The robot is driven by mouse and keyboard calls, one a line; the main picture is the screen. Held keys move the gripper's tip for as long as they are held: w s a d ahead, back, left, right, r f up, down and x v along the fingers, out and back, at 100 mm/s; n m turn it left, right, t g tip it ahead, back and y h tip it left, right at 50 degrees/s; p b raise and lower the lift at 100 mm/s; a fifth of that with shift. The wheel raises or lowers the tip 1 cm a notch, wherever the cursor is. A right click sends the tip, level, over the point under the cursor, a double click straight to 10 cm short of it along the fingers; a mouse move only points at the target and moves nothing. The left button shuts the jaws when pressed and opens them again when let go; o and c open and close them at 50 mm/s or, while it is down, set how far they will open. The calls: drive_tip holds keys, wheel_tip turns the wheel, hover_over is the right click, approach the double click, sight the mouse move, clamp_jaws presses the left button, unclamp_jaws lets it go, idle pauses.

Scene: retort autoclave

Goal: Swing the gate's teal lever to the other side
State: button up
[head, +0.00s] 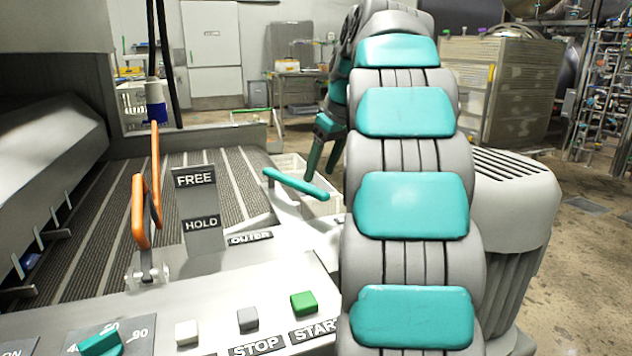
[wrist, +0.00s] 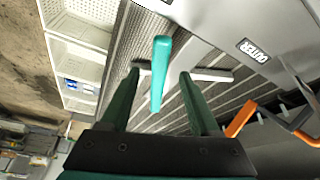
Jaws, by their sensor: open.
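The gate's teal lever (head: 296,184) is a rounded bar above the pale ledge, near the label "OUTER" (head: 250,238) in the head view. In the wrist view the teal lever (wrist: 160,70) shows lengthwise between my fingers, with the "OUTER" label (wrist: 253,50) up to its right. My gripper (head: 321,165) is open and empty, just above and beyond the lever in the head view. In the wrist view my gripper (wrist: 158,77) has one finger either side of the lever in the picture. I cannot tell how deep the lever sits between them.
An orange handle (head: 138,212) stands beside the "FREE/HOLD" plate (head: 196,205). Green (head: 304,303), grey and white buttons and a teal knob (head: 100,343) lie on the front panel. A slatted conveyor (head: 90,200) is at left. A white crate (wrist: 80,60) shows left of the lever.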

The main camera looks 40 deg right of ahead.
sight(314, 188)
drive_tip(key=shift+x, duration=2.2)
clamp_jaws()
